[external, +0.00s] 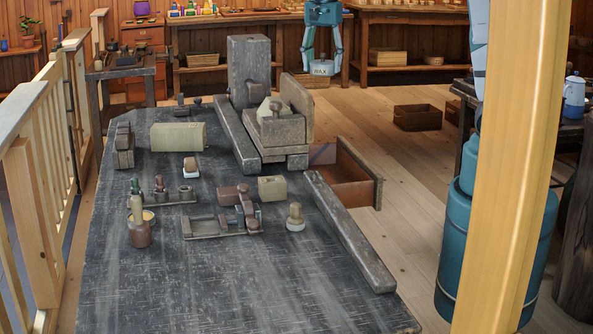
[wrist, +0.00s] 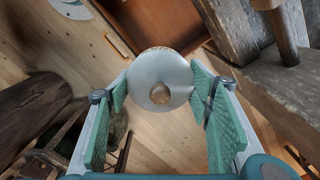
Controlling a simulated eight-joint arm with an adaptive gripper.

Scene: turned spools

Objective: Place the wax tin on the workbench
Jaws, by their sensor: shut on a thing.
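The wax tin (external: 322,68) is a small pale tin with dark lettering on its side, held upright in the air. In the wrist view the wax tin (wrist: 147,68) shows from above as a round grey lid with a brownish knob. My gripper (external: 322,52) points down with its teal fingers on both sides of the tin, shut on it. The workbench (external: 170,290) is the dark, worn table in the foreground. In the wrist view, wooden floor shows below the tin, and dark timber stands at the right.
On the workbench are a lathe (external: 284,130), a pale block (external: 178,136), a brown bottle (external: 138,232), a wooden tool rack (external: 222,226) and a long beam (external: 350,235). An open drawer (external: 345,172) juts out right. The bench's front left is bare. A post (external: 512,170) blocks part of the view.

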